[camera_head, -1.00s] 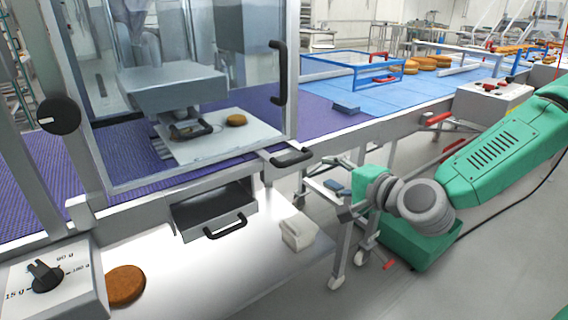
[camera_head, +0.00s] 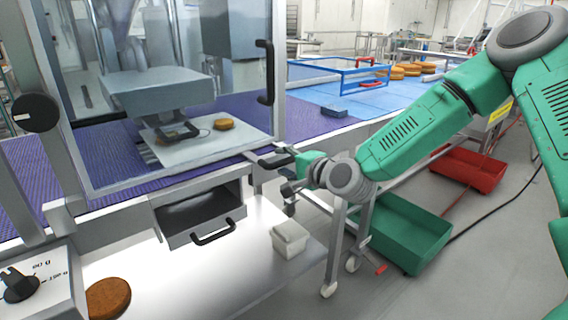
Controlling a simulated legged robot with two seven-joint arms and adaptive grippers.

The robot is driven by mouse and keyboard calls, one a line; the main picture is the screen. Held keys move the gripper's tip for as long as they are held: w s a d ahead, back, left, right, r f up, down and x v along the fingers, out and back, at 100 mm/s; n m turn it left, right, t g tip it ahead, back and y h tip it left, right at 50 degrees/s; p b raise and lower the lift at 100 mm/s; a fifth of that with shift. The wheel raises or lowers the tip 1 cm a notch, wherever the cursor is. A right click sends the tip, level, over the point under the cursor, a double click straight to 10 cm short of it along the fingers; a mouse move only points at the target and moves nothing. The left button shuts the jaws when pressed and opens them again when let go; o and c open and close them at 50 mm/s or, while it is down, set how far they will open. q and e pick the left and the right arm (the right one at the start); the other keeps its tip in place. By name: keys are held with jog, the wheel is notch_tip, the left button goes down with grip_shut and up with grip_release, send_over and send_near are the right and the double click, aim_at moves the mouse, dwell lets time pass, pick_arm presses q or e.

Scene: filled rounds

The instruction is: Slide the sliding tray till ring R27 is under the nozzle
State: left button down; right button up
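The sliding tray (camera_head: 205,151) is a white plate behind the clear guard, on the purple belt. A brown round (camera_head: 224,124) lies on its right part. A grey block-shaped head (camera_head: 160,92) hangs over its left part; the nozzle tip and what lies below it are mostly hidden by a black handle (camera_head: 178,131). Another black handle (camera_head: 276,160) sticks out at the front right, outside the guard. My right gripper (camera_head: 288,198) is beside and just below that handle; whether it touches is unclear, and its finger opening is too small to judge. Ring labels are not readable. My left gripper is out of view.
An open grey drawer (camera_head: 200,222) and a white tub (camera_head: 290,238) are below the belt. A dial box (camera_head: 35,290) and a loose round (camera_head: 108,298) are at lower left. Green (camera_head: 408,235) and red (camera_head: 467,169) crates stand on the floor at right.

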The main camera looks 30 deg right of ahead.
jog(key=shift+d, duration=0.1)
jog(key=shift+d+f, duration=0.1)
grip_shut()
